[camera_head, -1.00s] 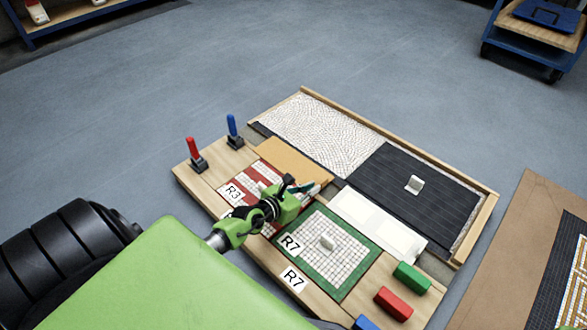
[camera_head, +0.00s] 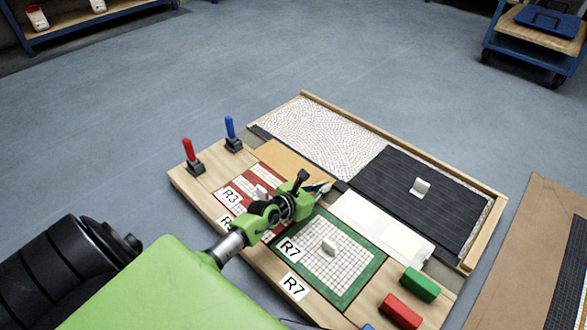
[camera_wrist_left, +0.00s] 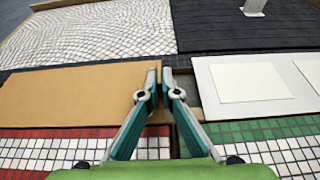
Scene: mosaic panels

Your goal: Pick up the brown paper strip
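The brown paper strip (camera_head: 287,158) lies flat in the board, between the white mosaic panel and the red-striped one. It fills the left of the wrist view as a tan sheet (camera_wrist_left: 80,88). My left gripper (camera_head: 328,186) is at the strip's right end. In the wrist view its two fingertips (camera_wrist_left: 160,80) are close together, one over the strip and one just past its right edge. A narrow space shows between them; whether they pinch the edge is unclear. The strip does not look raised. My right gripper is not in view.
Beside the strip is a pale panel (camera_head: 372,222). The green-bordered R7 panel (camera_head: 363,270) lies near the gripper. A dark panel (camera_head: 440,205) with a small light block is behind. Red and blue levers (camera_head: 230,130) stand on the left. Green and red blocks (camera_head: 420,285) are at front right.

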